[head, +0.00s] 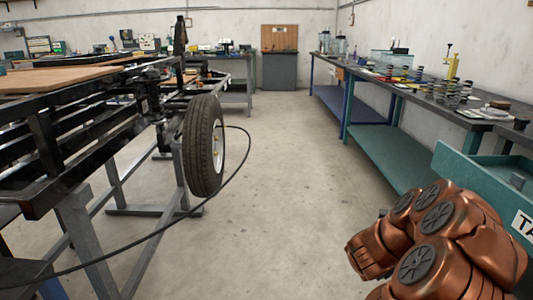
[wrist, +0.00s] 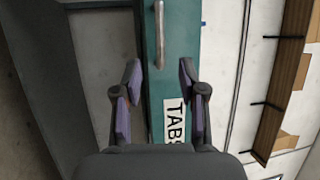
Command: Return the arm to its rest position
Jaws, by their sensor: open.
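My copper-coloured arm (head: 435,240) is folded at the lower right of the head view, close to a teal drawer unit. My gripper (wrist: 158,72) shows in the wrist view with its two purple-padded fingers apart and nothing between them. Behind the fingers is a teal drawer front (wrist: 178,65) with a metal handle (wrist: 159,35) and a white label reading "TABS" (wrist: 174,120). I cannot tell how far the fingertips are from the drawer front. The gripper itself does not show in the head view.
A teal drawer (head: 480,167) stands open beside my arm. A long workbench (head: 385,85) with springs and tools runs along the right wall. The middle floor (head: 285,180) is clear.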

